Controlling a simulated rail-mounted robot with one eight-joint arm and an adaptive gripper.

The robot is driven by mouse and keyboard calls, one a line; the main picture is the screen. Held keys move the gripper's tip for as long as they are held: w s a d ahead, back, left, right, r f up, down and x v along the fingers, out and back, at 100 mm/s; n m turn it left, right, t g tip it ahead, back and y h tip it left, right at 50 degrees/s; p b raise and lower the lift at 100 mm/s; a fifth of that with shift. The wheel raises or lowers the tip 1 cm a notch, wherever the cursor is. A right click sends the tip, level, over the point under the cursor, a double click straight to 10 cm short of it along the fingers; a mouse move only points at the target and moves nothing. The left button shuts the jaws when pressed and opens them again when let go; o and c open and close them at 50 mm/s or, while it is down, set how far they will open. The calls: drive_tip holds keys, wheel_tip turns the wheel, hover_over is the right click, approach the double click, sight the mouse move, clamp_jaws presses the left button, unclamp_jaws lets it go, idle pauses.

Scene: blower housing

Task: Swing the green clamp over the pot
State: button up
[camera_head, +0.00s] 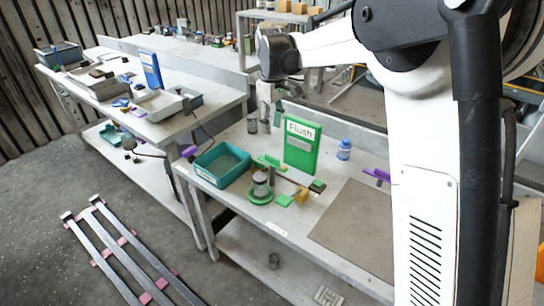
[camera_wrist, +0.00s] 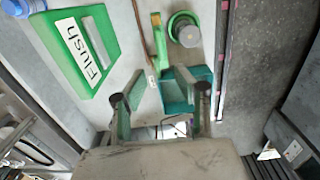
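The green clamp (camera_head: 270,162) lies on the workbench behind the pot; in the wrist view it is a long green bar (camera_wrist: 159,45) beside the pot, not across it. The pot (camera_head: 261,184) is a grey cylinder upright on a round green base (camera_head: 260,197). From above, its grey top (camera_wrist: 188,36) sits inside the green ring. My gripper (camera_head: 270,118) hangs above the back of the bench, apart from clamp and pot. In the wrist view my gripper (camera_wrist: 165,76) has its fingers apart with nothing held between them.
A teal bin (camera_head: 197,168) stands left of the pot. A green Flush box (camera_head: 302,148) stands behind it, with a blue bottle (camera_head: 344,149) to its right. Small green blocks (camera_head: 285,200) lie right of the pot. A brown mat (camera_head: 355,225) gives clear room on the right.

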sight(272, 156)
wheel_tip(272, 156, down, 13)
drive_tip(key=shift+r, duration=0.1)
idle(0.3)
clamp_jaws()
